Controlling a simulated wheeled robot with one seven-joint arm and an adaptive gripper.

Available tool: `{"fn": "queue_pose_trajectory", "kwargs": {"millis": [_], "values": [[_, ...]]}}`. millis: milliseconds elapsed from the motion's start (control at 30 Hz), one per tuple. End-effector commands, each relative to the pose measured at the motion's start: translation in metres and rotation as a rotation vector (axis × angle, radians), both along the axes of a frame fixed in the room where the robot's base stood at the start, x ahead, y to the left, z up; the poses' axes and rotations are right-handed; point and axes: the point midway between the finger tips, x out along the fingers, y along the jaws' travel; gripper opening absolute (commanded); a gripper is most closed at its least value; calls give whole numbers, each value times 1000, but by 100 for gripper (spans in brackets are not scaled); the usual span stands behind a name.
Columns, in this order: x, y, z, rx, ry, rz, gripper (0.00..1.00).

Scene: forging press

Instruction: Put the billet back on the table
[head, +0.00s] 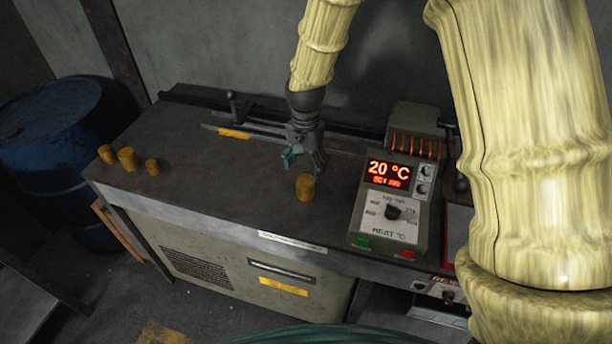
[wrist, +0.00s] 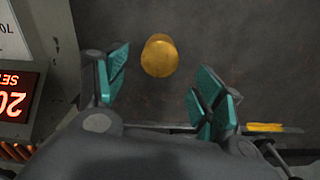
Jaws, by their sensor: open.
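A yellow-brown billet (head: 306,187) stands upright on the dark table (head: 220,190), left of the control box. In the wrist view the billet (wrist: 160,57) lies ahead of the gap between the teal finger pads. My gripper (head: 306,157) is open and empty, with its fingers just behind and above the billet. In the wrist view my gripper (wrist: 162,88) shows one finger on each side, apart from the billet. Three more billets stand at the table's left end, one of them the middle billet (head: 127,159).
The control box (head: 392,205) reads 20 °C and stands right of the billet. A rail with a yellow-marked tool (head: 235,134) runs along the table's back. A blue drum (head: 60,130) stands at the left. The table between the left billets and the single one is clear.

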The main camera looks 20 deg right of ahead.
Motion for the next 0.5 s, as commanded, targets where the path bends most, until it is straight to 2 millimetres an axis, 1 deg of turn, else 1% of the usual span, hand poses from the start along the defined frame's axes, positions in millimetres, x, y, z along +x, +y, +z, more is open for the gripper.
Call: {"fn": "queue_pose_trajectory", "kwargs": {"millis": [100,300,500], "values": [[1,0,13,-1,-2,1,68],[0,0,33,0,-1,-1,68],[0,0,42,0,0,1,68]]}}
